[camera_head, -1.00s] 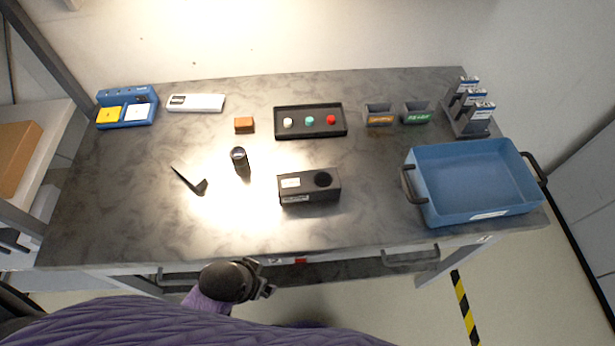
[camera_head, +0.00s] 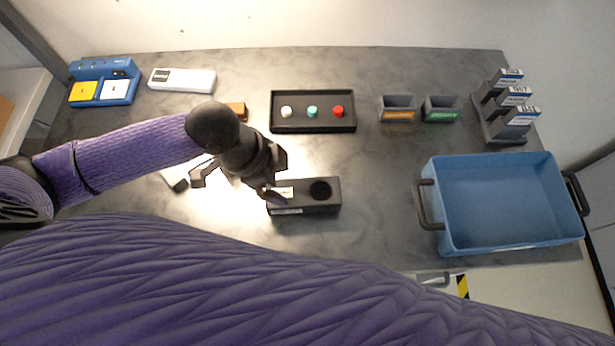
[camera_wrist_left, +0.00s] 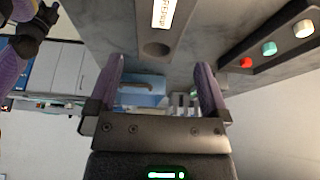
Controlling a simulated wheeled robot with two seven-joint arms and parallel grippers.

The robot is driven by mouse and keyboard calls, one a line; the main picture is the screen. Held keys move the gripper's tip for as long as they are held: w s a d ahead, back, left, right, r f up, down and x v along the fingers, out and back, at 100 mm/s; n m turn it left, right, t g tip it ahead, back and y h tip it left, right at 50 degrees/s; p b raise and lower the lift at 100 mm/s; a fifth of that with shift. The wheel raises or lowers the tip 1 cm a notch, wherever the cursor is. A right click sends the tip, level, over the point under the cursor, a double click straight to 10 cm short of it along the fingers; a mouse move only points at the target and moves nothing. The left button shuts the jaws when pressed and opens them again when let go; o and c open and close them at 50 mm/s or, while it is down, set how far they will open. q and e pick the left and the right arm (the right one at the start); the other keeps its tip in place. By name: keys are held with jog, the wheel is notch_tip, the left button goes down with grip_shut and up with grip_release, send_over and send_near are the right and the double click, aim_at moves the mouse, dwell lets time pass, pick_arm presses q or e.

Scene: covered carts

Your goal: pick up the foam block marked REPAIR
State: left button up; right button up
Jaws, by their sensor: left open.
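No REPAIR marking is readable. A small orange-brown block (camera_head: 238,110), possibly foam, stands behind my left gripper, partly covered by the arm; no lettering shows on it. Two grey holders (camera_head: 398,108) and (camera_head: 441,110) carry an orange and a green label, too small to read surely. My left gripper (camera_head: 237,187) is open over the table, at the left end of a black box (camera_head: 322,203) with a round hole. In the left wrist view its fingers (camera_wrist_left: 160,80) are apart with nothing held. A dark gripper (camera_wrist_left: 35,30), apparently my right one, shows at the top left there.
A black tray (camera_head: 313,128) holds white, green and red knobs. A blue bin (camera_head: 500,242) with handles is at the right, a rack (camera_head: 490,125) of labelled cases behind it. A white device (camera_head: 182,80) and a blue unit (camera_head: 120,68) stand at the back left.

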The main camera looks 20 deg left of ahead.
aim_at(298, 192)
pick_arm(q)
jog(key=b+x, duration=0.2)
jog(key=x, duration=0.7)
jog(key=shift+d+f+b, duration=0.15)
jog(key=shift+f+b, duration=0.05)
jog(key=shift+b, duration=0.15)
jog(key=c, duration=1)
